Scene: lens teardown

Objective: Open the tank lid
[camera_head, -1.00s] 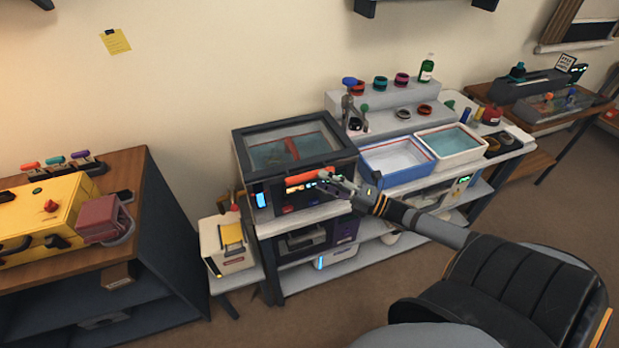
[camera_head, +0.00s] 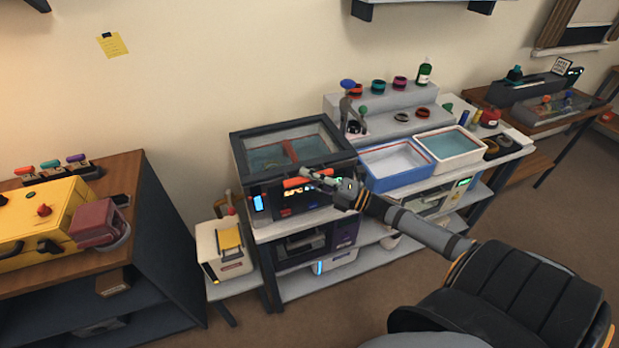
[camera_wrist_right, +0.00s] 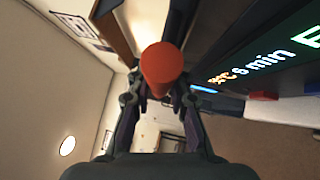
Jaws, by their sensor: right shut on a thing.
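The tank (camera_head: 270,198) is a dark box with a glass-topped lid (camera_head: 262,134), on the left end of the white workbench. The lid lies flat on the tank. An orange-red bar handle (camera_head: 292,183) runs along the upper front. My right gripper (camera_head: 304,173) reaches in from the right and is at this handle. In the right wrist view, the handle (camera_wrist_right: 161,66) shows end-on between the fingers of the right gripper (camera_wrist_right: 160,92), which is shut on it. The fingertips are partly hidden by the handle. My left gripper is not in view.
A wooden bench (camera_head: 130,175) holds a yellow case.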

